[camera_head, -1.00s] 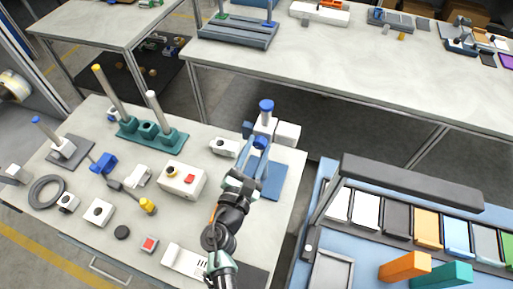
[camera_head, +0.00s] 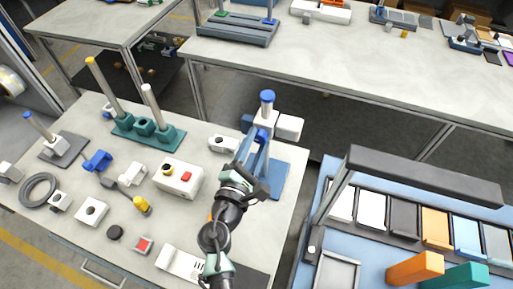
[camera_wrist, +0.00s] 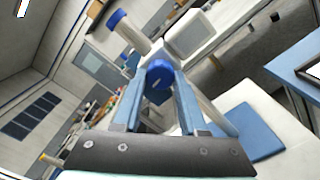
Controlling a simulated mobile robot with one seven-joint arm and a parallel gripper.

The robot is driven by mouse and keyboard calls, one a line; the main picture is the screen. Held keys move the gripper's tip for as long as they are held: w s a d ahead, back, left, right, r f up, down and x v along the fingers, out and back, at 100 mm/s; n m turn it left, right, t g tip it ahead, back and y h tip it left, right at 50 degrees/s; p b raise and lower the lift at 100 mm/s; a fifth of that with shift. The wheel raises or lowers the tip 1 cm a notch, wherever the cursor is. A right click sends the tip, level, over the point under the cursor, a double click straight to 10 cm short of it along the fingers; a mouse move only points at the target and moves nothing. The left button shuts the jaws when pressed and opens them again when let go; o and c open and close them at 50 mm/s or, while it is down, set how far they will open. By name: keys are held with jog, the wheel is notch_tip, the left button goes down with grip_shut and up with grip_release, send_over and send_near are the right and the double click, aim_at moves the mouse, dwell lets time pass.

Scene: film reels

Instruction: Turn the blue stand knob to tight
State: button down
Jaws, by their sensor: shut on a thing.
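The stand has a blue plate base (camera_head: 281,182), a white upright body and arm (camera_head: 290,127), and a post with a blue cap (camera_head: 267,97). Its blue knob (camera_wrist: 160,80) faces the wrist camera between my fingertips. The stand's white block (camera_wrist: 190,33) and blue-capped post (camera_wrist: 126,30) show behind the knob. My gripper (camera_head: 261,138) reaches up to the stand from the front. In the wrist view its two long blue fingers (camera_wrist: 160,95) are shut on the knob's sides. Any tight mark on the stand cannot be made out.
A white control box with a red button (camera_head: 180,179) and a small white fixture (camera_head: 222,144) lie left of the stand. A teal stand with two posts (camera_head: 147,132) is farther left. A blue bench with a dark overhead bar (camera_head: 425,175) is at right.

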jog(key=m+b, duration=0.4)
jog(key=m, duration=0.1)
jog(key=shift+f, duration=0.15)
jog(key=shift+m+b, duration=0.95)
jog(key=shift+m, duration=0.15)
jog(key=shift+r, duration=0.2)
jog(key=shift+c, duration=2.2)
grip_release()
jog(key=b+v, duration=0.3)
jog(key=v, duration=1)
jog(key=shift+r, duration=0.1)
